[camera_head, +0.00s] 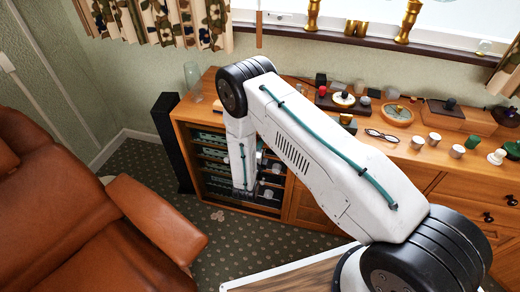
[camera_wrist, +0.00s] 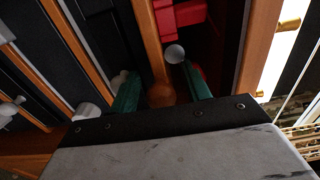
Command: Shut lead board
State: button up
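The wooden cabinet (camera_head: 305,205) stands along the wall; its left bay (camera_head: 213,160) shows dark and teal tiers framed in wood. I cannot tell which part is the lead board. My gripper (camera_wrist: 160,72) is low in front of this bay, mostly hidden by my arm in the head view. In the wrist view its two green fingers are apart, with a wooden strip (camera_wrist: 150,45) running up between them and a rounded orange-brown shape low between them. A pale round knob (camera_wrist: 175,54) is by the right fingertip. Contact cannot be told.
Red blocks (camera_wrist: 180,14) lie in a dark recess in the wrist view. A brown leather armchair (camera_head: 110,240) stands at the left, and a tall black box (camera_head: 172,142) beside the cabinet. Cups, glasses and small ornaments crowd the cabinet top. Patterned carpet (camera_head: 240,240) is clear in front.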

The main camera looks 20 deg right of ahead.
jog(key=shift+s+d, duration=0.1)
jog(key=v, duration=0.7)
jog(key=shift+s+a, duration=0.25)
